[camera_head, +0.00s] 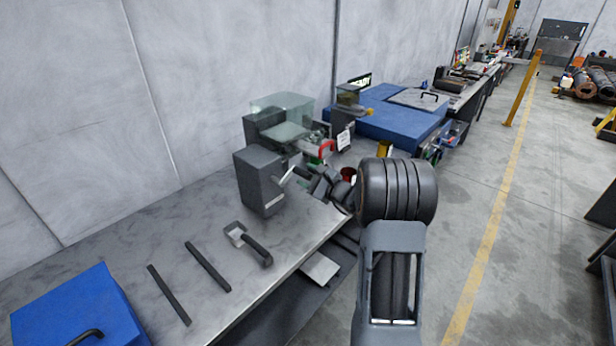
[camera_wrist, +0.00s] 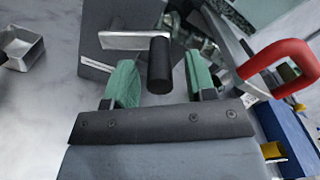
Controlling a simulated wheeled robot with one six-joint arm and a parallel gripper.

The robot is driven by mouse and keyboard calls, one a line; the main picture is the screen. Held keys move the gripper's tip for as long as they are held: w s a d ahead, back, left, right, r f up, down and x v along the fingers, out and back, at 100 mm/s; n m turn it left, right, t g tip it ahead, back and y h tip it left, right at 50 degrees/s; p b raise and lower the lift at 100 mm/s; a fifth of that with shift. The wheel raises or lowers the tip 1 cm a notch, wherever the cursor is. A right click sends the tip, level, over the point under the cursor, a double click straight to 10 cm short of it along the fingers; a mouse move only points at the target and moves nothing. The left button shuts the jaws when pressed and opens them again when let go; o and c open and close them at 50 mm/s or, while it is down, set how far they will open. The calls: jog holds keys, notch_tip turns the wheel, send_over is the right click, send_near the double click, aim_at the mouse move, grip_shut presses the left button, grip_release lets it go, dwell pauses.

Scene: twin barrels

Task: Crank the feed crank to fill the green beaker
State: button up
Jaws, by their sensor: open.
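The feed crank has a pale metal arm (camera_wrist: 135,40) and a black handle (camera_wrist: 160,65), seen in the wrist view. In the head view its arm (camera_head: 288,178) sticks out from a dark grey box (camera_head: 258,183) on the bench. My gripper (camera_wrist: 161,80) is open, with a green pad on each side of the handle's near end. A gap shows between handle and pads, and neither seems to touch it. In the head view my gripper (camera_head: 325,186) is beside the crank, partly hidden by my own arm. I cannot make out the green beaker in either view.
A red handle (camera_wrist: 285,65) stands close to the right of my gripper. A clear hopper (camera_head: 285,115) is behind the grey box. A loose black-handled piece (camera_head: 250,243) and two dark bars (camera_head: 208,266) lie on the bench (camera_head: 130,235). A blue box (camera_head: 75,315) stands front left.

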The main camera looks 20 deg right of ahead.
jog(key=shift+c, duration=0.3)
grip_shut()
